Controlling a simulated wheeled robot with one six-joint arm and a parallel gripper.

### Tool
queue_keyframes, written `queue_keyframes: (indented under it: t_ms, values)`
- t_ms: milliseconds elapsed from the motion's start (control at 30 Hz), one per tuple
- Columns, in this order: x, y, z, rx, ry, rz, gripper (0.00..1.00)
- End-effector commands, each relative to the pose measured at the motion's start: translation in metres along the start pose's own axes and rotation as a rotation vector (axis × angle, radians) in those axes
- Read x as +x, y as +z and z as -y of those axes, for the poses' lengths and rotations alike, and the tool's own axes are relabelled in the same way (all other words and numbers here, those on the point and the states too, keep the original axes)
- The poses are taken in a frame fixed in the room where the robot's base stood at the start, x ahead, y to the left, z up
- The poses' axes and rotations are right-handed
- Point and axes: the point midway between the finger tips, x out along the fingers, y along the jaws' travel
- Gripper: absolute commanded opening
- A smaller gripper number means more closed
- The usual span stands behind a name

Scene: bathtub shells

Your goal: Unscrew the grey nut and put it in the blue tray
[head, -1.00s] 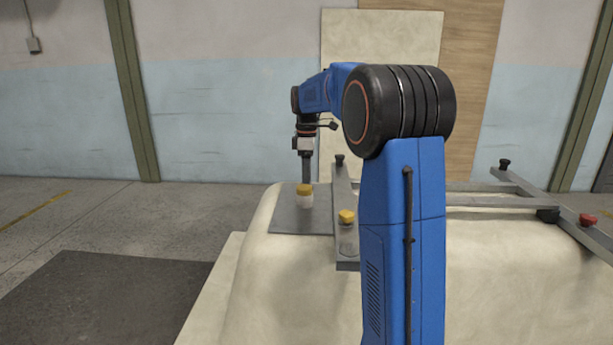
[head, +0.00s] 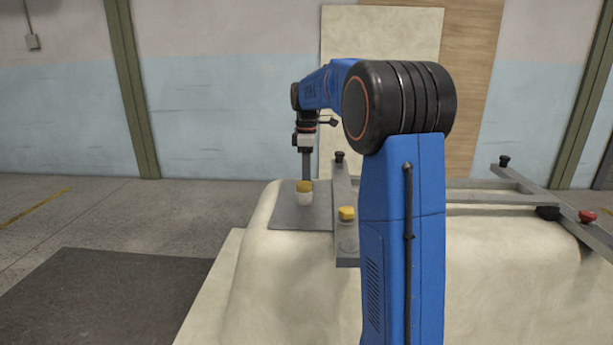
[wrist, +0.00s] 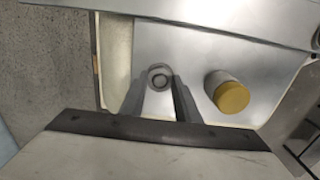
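A small grey ring-shaped part (wrist: 159,77), which looks like the nut, lies on a grey metal plate (wrist: 185,40) in the wrist view. I cannot tell its thread or how it is seated. My gripper (wrist: 157,86) is open, with one finger on each side of the ring and a gap visible between. In the head view my gripper (head: 306,177) points straight down over the plate (head: 285,218), its tips hidden behind a yellow-lidded white jar. The nut is hidden there. No blue tray shows in either view.
The white jar (wrist: 228,92) with a yellow lid stands on the plate close right of my fingers. The pale tub shell (head: 270,275) lies beneath. A red knob (head: 586,216) sits far right.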

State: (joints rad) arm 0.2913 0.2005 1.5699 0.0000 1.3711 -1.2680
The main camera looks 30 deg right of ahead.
Motion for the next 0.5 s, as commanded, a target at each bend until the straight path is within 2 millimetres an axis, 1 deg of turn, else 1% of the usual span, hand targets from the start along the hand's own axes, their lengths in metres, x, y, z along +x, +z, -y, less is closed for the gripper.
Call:
queue_keyframes:
  t_ms: [33,67,100,267,500]
  values:
    - [0.0000,0.0000,0.0000,0.000,0.000,0.000,0.17]
    - [0.0000,0.0000,0.0000,0.000,0.000,0.000,0.09]
    - [0.0000,0.0000,0.0000,0.000,0.000,0.000,0.06]
    - [0.0000,0.0000,0.0000,-0.026,0.000,0.000,0.05]
    - [0.0000,0.0000,0.0000,-0.249,0.000,0.000,0.05]
